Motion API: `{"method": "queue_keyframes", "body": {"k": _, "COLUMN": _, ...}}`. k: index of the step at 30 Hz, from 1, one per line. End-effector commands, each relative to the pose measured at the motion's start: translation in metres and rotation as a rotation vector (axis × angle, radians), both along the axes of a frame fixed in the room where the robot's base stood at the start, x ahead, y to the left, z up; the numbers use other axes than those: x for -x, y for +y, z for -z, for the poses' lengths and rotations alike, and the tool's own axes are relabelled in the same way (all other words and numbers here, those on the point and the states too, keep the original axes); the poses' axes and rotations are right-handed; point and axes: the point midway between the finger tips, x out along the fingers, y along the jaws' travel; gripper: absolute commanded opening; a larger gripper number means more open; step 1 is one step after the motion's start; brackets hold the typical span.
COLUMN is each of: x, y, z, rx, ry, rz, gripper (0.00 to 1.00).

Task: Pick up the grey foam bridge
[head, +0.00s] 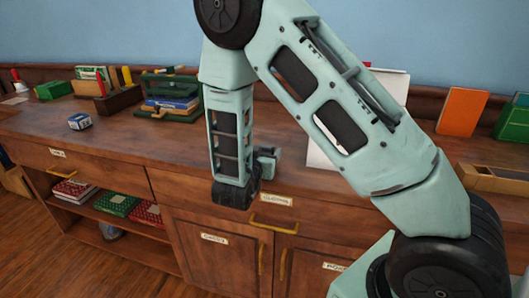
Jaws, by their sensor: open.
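My arm hangs down in front of the wooden counter, with its dark wrist near the counter's front edge. My gripper (266,161) shows only as a small grey shape just right of the wrist, over the counter top. It is open; its far side is hidden behind the arm, and I see nothing held in it. I cannot make out a grey foam bridge for certain. The arm covers much of the middle of the counter and could hide it.
Books and a green holder (172,92) stand behind. An orange board (462,111) and a wooden tray (498,179) are at right. Bare counter lies left of my arm. Drawer handles (272,224) protrude below.

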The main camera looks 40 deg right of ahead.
Motion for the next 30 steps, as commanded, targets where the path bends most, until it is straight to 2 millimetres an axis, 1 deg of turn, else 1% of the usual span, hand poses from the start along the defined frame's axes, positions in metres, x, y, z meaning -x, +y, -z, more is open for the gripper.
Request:
{"method": "queue_keyframes", "body": {"k": 1, "x": -0.004, "y": -0.008, "z": 0.001, "rx": 0.0, "ry": 0.0, "rz": 0.004, "gripper": 0.69}}
{"method": "queue_keyframes", "body": {"k": 6, "x": -0.014, "y": -0.02, "z": 0.003, "rx": 0.001, "ry": 0.0, "rz": 0.001, "gripper": 0.69}}
{"method": "queue_keyframes", "body": {"k": 13, "x": -0.016, "y": -0.021, "z": 0.003, "rx": 0.001, "ry": 0.0, "rz": 0.0, "gripper": 0.69}}
{"method": "queue_keyframes", "body": {"k": 14, "x": -0.016, "y": -0.021, "z": 0.003, "rx": 0.001, "ry": 0.0, "rz": 0.0, "gripper": 0.66}}
{"method": "queue_keyframes", "body": {"k": 15, "x": -0.016, "y": -0.021, "z": 0.003, "rx": 0.001, "ry": 0.0, "rz": 0.0, "gripper": 0.55}}
{"method": "queue_keyframes", "body": {"k": 17, "x": -0.016, "y": -0.021, "z": 0.003, "rx": 0.001, "ry": 0.0, "rz": 0.0, "gripper": 0.39}}
{"method": "queue_keyframes", "body": {"k": 18, "x": -0.016, "y": -0.021, "z": 0.003, "rx": 0.001, "ry": 0.0, "rz": 0.0, "gripper": 0.27}}
{"method": "queue_keyframes", "body": {"k": 19, "x": -0.016, "y": -0.021, "z": 0.003, "rx": 0.001, "ry": 0.0, "rz": 0.0, "gripper": 0.22}}
{"method": "queue_keyframes", "body": {"k": 27, "x": -0.016, "y": -0.02, "z": 0.002, "rx": 0.001, "ry": -0.001, "rz": 0.0, "gripper": 0.22}}
{"method": "queue_keyframes", "body": {"k": 30, "x": -0.016, "y": -0.02, "z": -0.005, "rx": 0.001, "ry": -0.002, "rz": -0.001, "gripper": 0.22}}
